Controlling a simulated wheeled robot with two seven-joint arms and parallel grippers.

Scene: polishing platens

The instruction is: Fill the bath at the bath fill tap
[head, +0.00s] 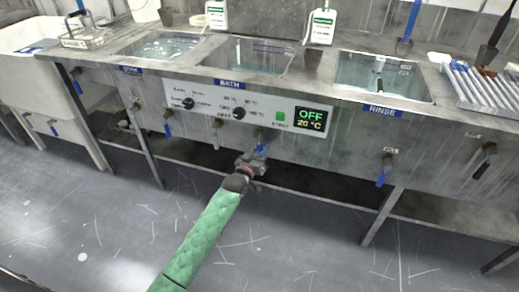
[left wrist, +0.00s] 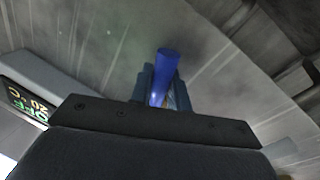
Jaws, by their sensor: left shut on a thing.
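The bath (head: 222,68) is the middle basin in the counter, with a "BATH" label below its front rim and water visible inside. Under its control panel, a tap (head: 258,132) with a blue lever sticks out of the front. My left gripper (head: 261,156) reaches up to this tap and is shut on the blue lever. In the left wrist view the blue lever (left wrist: 168,63) stands between the two fingers of my left gripper (left wrist: 162,90), which hide its lower part. My right gripper is not in view.
The control panel (head: 200,102) carries knobs and a display (head: 311,120) reading "OFF" and "20 °C". The rinse basin (head: 430,92) is to the right, with another blue-handled tap (head: 383,172) below. A low shelf and legs run under the counter. The floor in front is clear.

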